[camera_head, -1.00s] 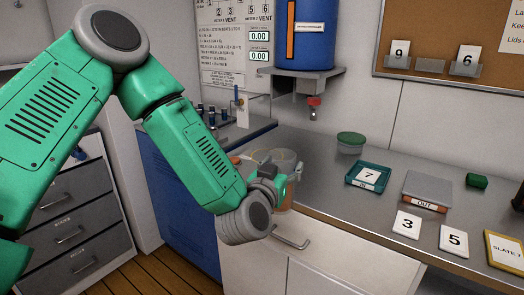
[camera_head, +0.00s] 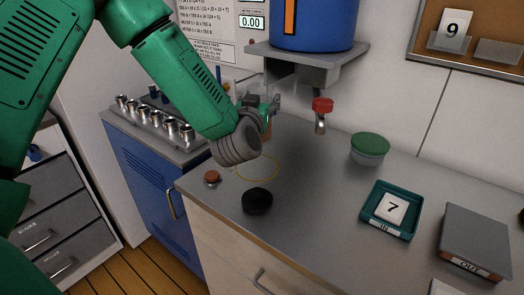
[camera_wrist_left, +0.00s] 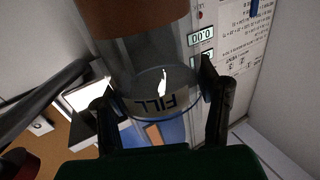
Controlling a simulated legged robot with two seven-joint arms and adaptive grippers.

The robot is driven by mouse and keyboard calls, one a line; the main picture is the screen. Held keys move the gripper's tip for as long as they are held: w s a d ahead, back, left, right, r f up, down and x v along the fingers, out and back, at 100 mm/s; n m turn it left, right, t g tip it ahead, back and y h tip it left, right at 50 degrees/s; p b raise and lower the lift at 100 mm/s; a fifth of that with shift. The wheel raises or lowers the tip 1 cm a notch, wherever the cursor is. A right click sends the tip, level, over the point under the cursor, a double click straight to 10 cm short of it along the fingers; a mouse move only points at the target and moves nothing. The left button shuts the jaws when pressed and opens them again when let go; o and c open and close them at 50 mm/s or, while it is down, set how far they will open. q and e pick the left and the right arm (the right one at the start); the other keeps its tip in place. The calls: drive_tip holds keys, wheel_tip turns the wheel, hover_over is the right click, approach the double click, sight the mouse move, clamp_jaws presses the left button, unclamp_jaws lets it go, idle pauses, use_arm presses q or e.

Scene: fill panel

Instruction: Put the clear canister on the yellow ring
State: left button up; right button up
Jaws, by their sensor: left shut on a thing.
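The clear canister (camera_wrist_left: 150,60), with a brown-orange band and a FILL label, is between the two fingers of my left gripper (camera_wrist_left: 162,108) in the left wrist view. The gripper is shut on it. In the head view my left gripper (camera_head: 270,108) is over the back left of the counter, and the canister is mostly hidden by the gripper and wrist. The thin yellow ring (camera_head: 275,178) is marked on the counter, in front of and below the gripper; my wrist covers part of its far left edge. My right gripper is not in view.
A red-handled tap (camera_head: 321,112) hangs under the blue tank (camera_head: 330,25), right of the gripper. A black disc (camera_head: 257,201) and an orange-brown knob (camera_head: 212,178) are near the ring. A green-lidded tub (camera_head: 370,148) and the teal IN tray (camera_head: 376,223) stand to the right.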

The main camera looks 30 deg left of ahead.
use_arm(q)
wheel_tip(320, 180, down, 5)
drive_tip(key=shift+s+r, duration=0.1)
drive_tip(key=shift+r, duration=0.05)
drive_tip(key=f, duration=0.1)
drive_tip(key=a+f, duration=0.1)
drive_tip(key=f, duration=0.1)
drive_tip(key=a+f, duration=0.1)
drive_tip(key=shift+a+f+b, duration=0.25)
drive_tip(key=shift+f+b, duration=0.1)
drive_tip(key=shift+b, duration=0.05)
drive_tip(key=shift+d+f, duration=0.15)
drive_tip(key=shift+f, duration=0.15)
drive_tip(key=shift+d+r, duration=0.2)
drive_tip(key=shift+d, duration=0.8)
drive_tip(key=shift+f, duration=0.2)
drive_tip(key=o, duration=1.7)
drive_tip(key=shift+a+f, duration=0.1)
drive_tip(key=shift+a, duration=0.2)
drive_tip(key=shift+a+f, duration=0.15)
drive_tip(key=shift+a, duration=0.45)
drive_tip(key=shift+d, duration=0.45)
drive_tip(key=shift+s+d+r, duration=0.1)
drive_tip(key=shift+d+r, duration=0.2)
drive_tip(key=shift+r, duration=0.15)
drive_tip(key=v, duration=1.1)
drive_tip(key=shift+s, duration=0.4)
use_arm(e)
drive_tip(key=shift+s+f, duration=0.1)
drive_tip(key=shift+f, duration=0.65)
